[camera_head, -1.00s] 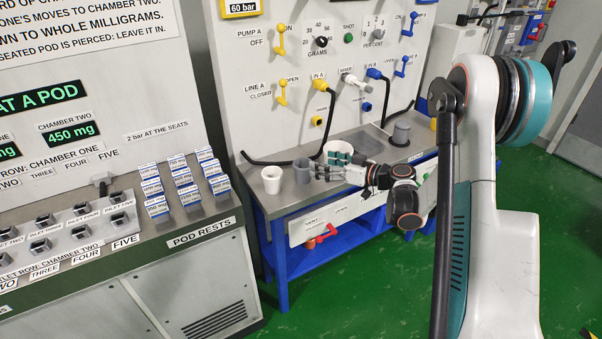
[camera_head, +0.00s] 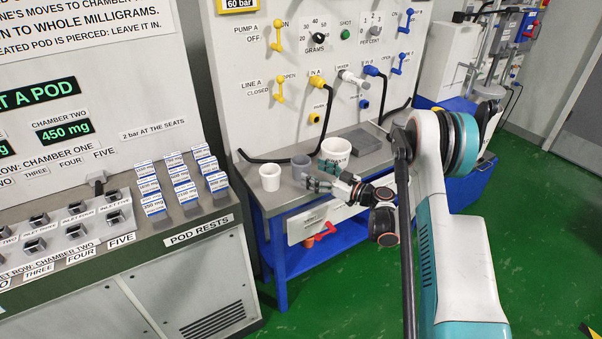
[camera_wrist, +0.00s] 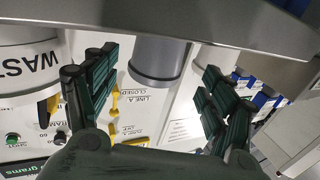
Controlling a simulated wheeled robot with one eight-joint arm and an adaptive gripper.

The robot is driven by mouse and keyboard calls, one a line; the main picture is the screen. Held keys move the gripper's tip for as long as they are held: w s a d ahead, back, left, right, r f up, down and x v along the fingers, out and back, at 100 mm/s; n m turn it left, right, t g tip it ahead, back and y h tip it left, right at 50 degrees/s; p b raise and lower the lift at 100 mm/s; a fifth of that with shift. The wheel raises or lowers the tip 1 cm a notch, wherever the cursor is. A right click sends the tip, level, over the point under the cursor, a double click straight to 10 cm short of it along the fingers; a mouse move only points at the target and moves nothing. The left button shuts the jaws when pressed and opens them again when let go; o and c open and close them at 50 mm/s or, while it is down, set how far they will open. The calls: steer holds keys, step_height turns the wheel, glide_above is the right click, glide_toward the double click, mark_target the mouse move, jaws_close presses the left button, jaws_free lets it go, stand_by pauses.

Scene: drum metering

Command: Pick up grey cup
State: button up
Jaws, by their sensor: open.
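The grey cup (camera_head: 301,167) stands upright on the steel bench top, between a white cup on its left and a larger white waste tub on its right. My gripper (camera_head: 324,178) is just right of and in front of the cup, low over the bench's front edge. In the wrist view, which is upside down, the grey cup (camera_wrist: 158,62) shows between the two dark green fingers of my open gripper (camera_wrist: 155,92). I see gaps on both sides of the cup and no finger touching it.
The white cup (camera_head: 270,178) stands close left of the grey cup. The waste tub (camera_head: 336,151) stands close behind my fingers; its lettered side also shows in the wrist view (camera_wrist: 30,65). A black hose (camera_head: 262,158) lies on the bench behind the cups. Pod rests (camera_head: 190,205) are further left.

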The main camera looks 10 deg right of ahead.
mark_target(308, 170)
steer(key=shift+w+a, duration=0.4)
steer(key=shift+w, duration=0.1)
steer(key=b+x, duration=0.1)
steer(key=x, duration=0.1)
steer(key=f+b+x, duration=0.1)
steer(key=x, duration=0.1)
steer(key=shift+w+a+b, duration=0.1)
steer(key=shift+w+b, duration=0.2)
steer(key=shift+w, duration=0.05)
steer(key=shift+w+a+r, duration=0.15)
steer(key=shift+w+a, duration=0.05)
steer(key=shift+w, duration=0.05)
steer(key=c, duration=1.1)
